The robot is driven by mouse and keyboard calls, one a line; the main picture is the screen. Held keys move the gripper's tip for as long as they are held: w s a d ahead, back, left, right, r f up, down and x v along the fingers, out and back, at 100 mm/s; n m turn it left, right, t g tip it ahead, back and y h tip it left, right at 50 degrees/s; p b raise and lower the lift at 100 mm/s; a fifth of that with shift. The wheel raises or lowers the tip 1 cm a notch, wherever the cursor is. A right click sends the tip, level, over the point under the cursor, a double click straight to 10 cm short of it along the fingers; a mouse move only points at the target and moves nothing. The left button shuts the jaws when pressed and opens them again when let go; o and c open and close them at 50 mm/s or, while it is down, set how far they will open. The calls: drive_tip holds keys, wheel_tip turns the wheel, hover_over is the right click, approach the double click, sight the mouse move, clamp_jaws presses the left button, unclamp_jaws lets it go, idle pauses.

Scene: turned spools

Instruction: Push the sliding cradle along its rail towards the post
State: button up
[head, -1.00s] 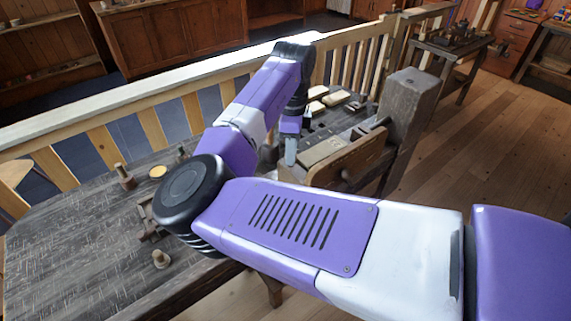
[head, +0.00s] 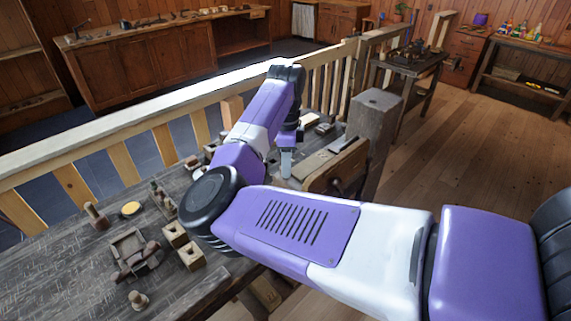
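My gripper (head: 287,161) points down over the far right part of the workbench, beside a wooden vise-like jaw. One pale fingertip shows; whether it is open or shut is unclear, and I see nothing held. A small dark wooden frame with rounded, spool-like parts (head: 135,254) lies on the near left of the bench. It may be the sliding cradle, well apart from my gripper. I cannot make out a rail for certain. A thick upright grey wooden post (head: 372,132) stands at the bench's right end, right of my gripper. My arm hides the middle of the bench.
The workbench (head: 60,275) also holds square blocks with holes (head: 191,255), a turned peg (head: 96,216), a small spool (head: 138,300) and a yellow-topped disc (head: 130,209). A wooden railing (head: 120,135) runs behind it. Open floor (head: 470,150) lies to the right.

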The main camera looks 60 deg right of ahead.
drive_tip(key=shift+o, duration=1.3)
drive_tip(key=shift+r, duration=0.1)
wheel_tip(320, 180, up, 8)
drive_tip(key=shift+f+b, duration=0.2)
drive_tip(key=shift+b, duration=0.5)
